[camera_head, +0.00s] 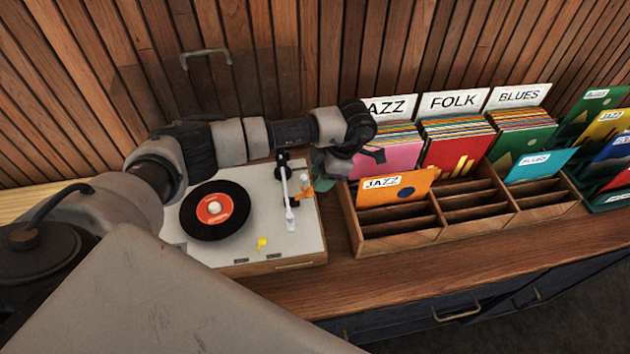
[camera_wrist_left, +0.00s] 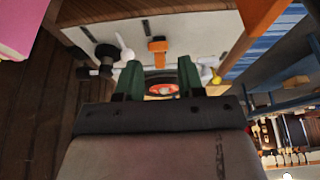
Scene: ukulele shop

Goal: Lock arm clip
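The turntable (camera_head: 262,185) carries a black record with an orange label (camera_head: 197,218). Its white tonearm (camera_head: 289,205) lies along the deck's right side. The orange arm clip (camera_head: 305,187) stands just right of the tonearm; whether it is locked cannot be told. In the left wrist view, the clip (camera_wrist_left: 157,46) shows beyond my fingertips, roughly between them, with the white tonearm (camera_wrist_left: 124,50) to its left. My left gripper (camera_head: 321,184) is by the deck's right edge, next to the clip. Its two green fingers (camera_wrist_left: 159,72) are apart with nothing between them. My right gripper is out of view.
A wooden record crate (camera_head: 400,237) with several compartments stands close to the right of the turntable. A small yellow knob (camera_head: 262,243) sits at the deck's front. The slatted wall (camera_head: 270,60) rises behind. The counter front (camera_head: 345,290) is clear.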

